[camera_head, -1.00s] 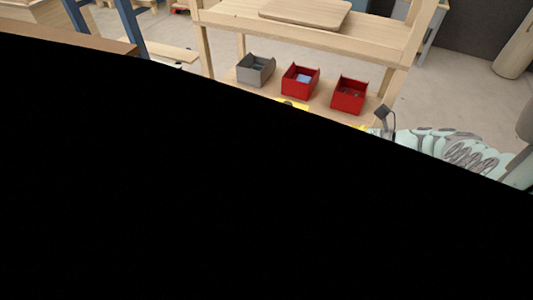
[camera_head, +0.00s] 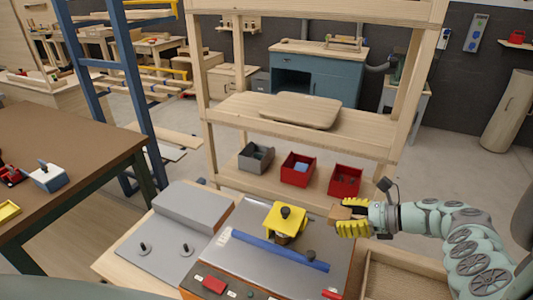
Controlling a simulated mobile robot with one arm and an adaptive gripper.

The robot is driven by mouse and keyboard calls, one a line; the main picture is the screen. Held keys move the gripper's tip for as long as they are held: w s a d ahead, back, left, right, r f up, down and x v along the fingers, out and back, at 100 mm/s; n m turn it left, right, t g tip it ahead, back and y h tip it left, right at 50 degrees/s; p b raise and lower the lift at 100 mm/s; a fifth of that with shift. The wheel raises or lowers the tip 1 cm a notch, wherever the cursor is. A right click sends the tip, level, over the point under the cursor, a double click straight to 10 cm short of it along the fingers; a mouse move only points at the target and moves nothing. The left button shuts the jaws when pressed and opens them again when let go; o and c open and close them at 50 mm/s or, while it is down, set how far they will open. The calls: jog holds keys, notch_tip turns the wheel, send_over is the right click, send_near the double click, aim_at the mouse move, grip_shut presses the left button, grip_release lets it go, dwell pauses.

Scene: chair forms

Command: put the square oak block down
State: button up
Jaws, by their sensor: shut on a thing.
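The square oak block (camera_head: 339,212) is a small light-brown wooden piece in the head view, right of centre. My gripper (camera_head: 346,216) has yellow fingers and is shut on the block. It reaches in from the right, over the right end of the machine bench and in front of the wooden shelf. Fingers hide part of the block. I cannot tell how high the block is above what lies under it.
A machine with a grey top (camera_head: 262,262), blue fence (camera_head: 280,250) and yellow guard (camera_head: 285,218) stands left of my gripper. An empty-looking wooden tray (camera_head: 405,275) lies below right. Red bins (camera_head: 345,180) and a grey bin (camera_head: 256,158) stand on the lower shelf (camera_head: 228,172).

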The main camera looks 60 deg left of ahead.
jog(key=shift+w, duration=0.1)
jog(key=w+d+r+m+t+y, duration=0.1)
jog(key=w+r+m+t, duration=0.1)
jog(key=w+m+t, duration=0.5)
jog(key=w+d+r+m+t, duration=0.1)
jog(key=w+r+m+t, duration=0.2)
jog(key=w+t, duration=0.35)
jog(key=w+d+r+m+t+h, duration=0.15)
jog(key=d+m+h, duration=0.3)
jog(key=d, duration=0.45)
jog(key=d+r+m+t+h, duration=0.3)
jog(key=d+m+h, duration=0.15)
jog(key=d, duration=0.55)
jog(key=w+d+r+m+t+h, duration=0.1)
jog(key=d+r+m+t+h, duration=0.15)
jog(key=d+m, duration=0.45)
notch_tip(320, 180, up, 37)
jog(key=d+n+p, duration=0.1)
jog(key=d+p, duration=0.1)
jog(key=p, duration=3.5)
jog(key=shift+w+n+h+p, duration=0.2)
jog(key=shift+n+h+p, duration=0.1)
jog(key=shift+n+h, duration=0.15)
jog(key=shift+f, duration=0.15)
